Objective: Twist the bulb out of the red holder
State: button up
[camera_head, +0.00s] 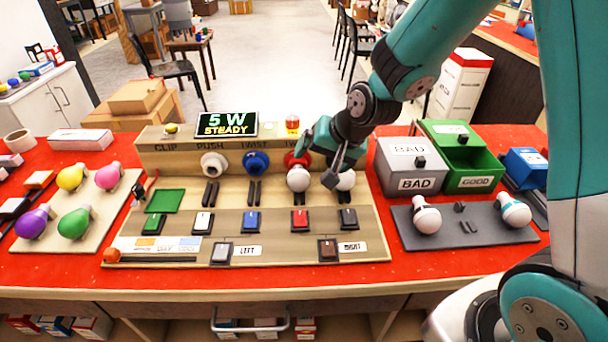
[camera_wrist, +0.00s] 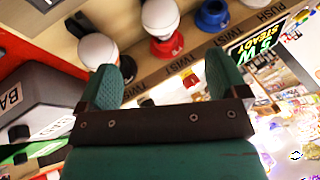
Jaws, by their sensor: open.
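The red holder (camera_head: 290,159) is on the sloped board, with a white round bulb (camera_head: 298,179) seated in it. In the wrist view the red holder (camera_wrist: 166,47) and its bulb (camera_wrist: 160,17) show beyond the gap between my fingers. My gripper (camera_head: 326,150) is open and empty, just right of and above the red holder, apart from its bulb. In the wrist view my gripper's two teal fingers (camera_wrist: 168,82) are spread wide. A second white bulb (camera_head: 346,181) sits in the rightmost holder, partly hidden by my gripper; it also shows beyond the left finger (camera_wrist: 97,45).
A blue holder (camera_head: 256,162) and a white holder (camera_head: 214,164) are empty to the left. A display (camera_head: 227,124) reads "5 W STEADY". Grey BAD bin (camera_head: 410,181) and green GOOD bin (camera_head: 474,182) stand right, behind a grey tray (camera_head: 462,238) with two bulbs.

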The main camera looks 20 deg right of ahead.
aim_at(299, 176)
jog(key=x, duration=1.2)
jog(key=shift+a+f+p, duration=0.15)
jog(key=shift+f+p, duration=0.1)
jog(key=shift+p, duration=0.1)
jog(key=c, duration=1.1)
jog(key=shift+n+g+h+p, duration=0.4)
jog(key=shift+g+h+p, duration=0.3)
jog(key=shift+h+p, duration=0.95)
dwell(0.5)
